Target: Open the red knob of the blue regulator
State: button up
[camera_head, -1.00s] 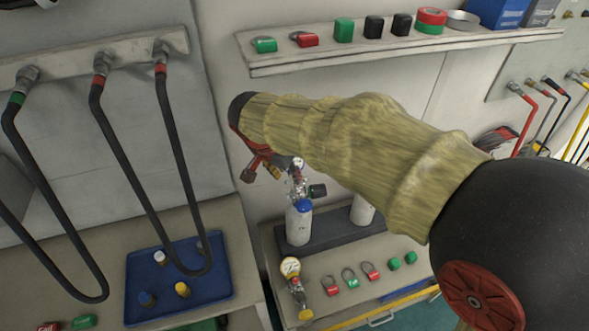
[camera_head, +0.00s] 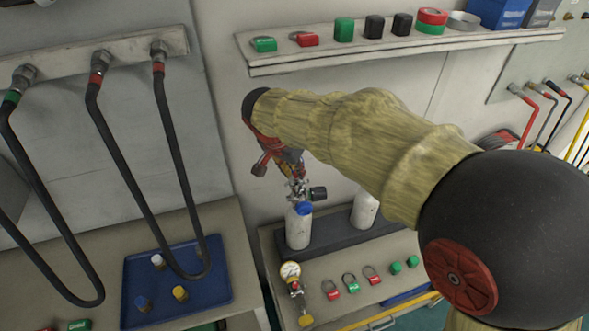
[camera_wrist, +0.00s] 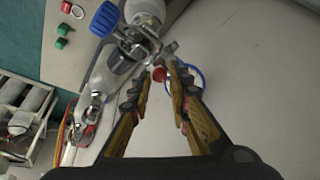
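The red knob (camera_wrist: 159,74) shows in the wrist view between my gripper's fingertips. A blue ring-shaped part (camera_wrist: 199,76) curves behind the right finger, beside the knob. The metal regulator and valve (camera_wrist: 150,40) sit on a bottle with a blue shoulder (camera_wrist: 104,20). In the head view the regulator (camera_head: 298,188) stands on the upright white bottle (camera_head: 299,232), with a black handwheel (camera_head: 318,193) at its right. My gripper (camera_wrist: 157,88) is open, its two fingers on either side of the knob; I cannot tell whether they touch it. In the head view my wrist and gripper hide the knob.
A second white bottle (camera_head: 364,211) stands to the right in the dark rack (camera_head: 333,238). A gauge regulator (camera_head: 290,272) and several red and green tags lie on the bench in front. A blue tray (camera_head: 218,290) is at left. A shelf (camera_head: 390,53) runs above my arm.

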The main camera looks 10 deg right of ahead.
grip_shut()
